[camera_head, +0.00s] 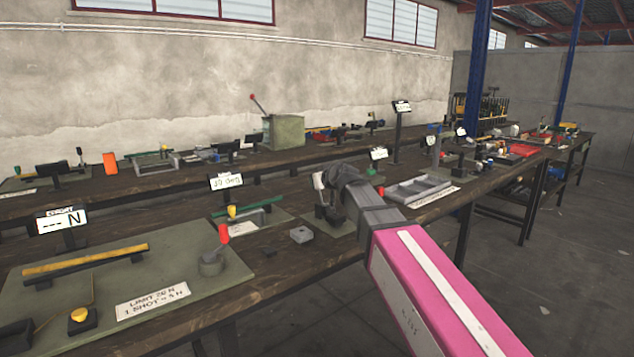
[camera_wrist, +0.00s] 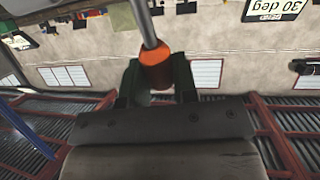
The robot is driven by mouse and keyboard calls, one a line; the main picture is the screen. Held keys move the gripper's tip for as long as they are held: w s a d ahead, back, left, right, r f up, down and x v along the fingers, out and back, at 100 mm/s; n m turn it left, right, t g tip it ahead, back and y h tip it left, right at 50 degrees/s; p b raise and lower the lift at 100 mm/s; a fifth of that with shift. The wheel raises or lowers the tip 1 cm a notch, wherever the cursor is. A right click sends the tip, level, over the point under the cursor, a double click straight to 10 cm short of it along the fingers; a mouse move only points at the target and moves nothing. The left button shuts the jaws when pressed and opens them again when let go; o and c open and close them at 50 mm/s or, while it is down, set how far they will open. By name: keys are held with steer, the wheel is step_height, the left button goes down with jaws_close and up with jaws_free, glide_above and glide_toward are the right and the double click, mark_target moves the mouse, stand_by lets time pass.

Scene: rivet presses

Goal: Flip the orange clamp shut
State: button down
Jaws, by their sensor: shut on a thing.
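In the wrist view the clamp's orange grip (camera_wrist: 156,74) sits between the two dark fingers of my gripper (camera_wrist: 158,82), at the end of a grey metal rod (camera_wrist: 146,24). My gripper is shut on this grip. In the head view my gripper (camera_head: 337,182) is over the bench, above a small dark fixture (camera_head: 327,216) on a green plate. The orange grip is hidden there behind my gripper, and the clamp's jaw and base are hard to make out.
Left of my gripper are a grey block (camera_head: 301,234), a red-tipped lever (camera_head: 223,234) and a "17 deg" display (camera_head: 226,181). A grey tray (camera_head: 418,189) lies just right. A green press (camera_head: 283,131) stands on the rear bench. The floor at right is clear.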

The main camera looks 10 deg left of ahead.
steer(key=c, duration=0.9)
jaws_free()
steer(key=shift+s, duration=0.15)
steer(key=v, duration=1)
steer(key=shift+s+d+r, duration=0.15)
steer(key=shift+s+d, duration=0.05)
steer(key=shift+d, duration=0.05)
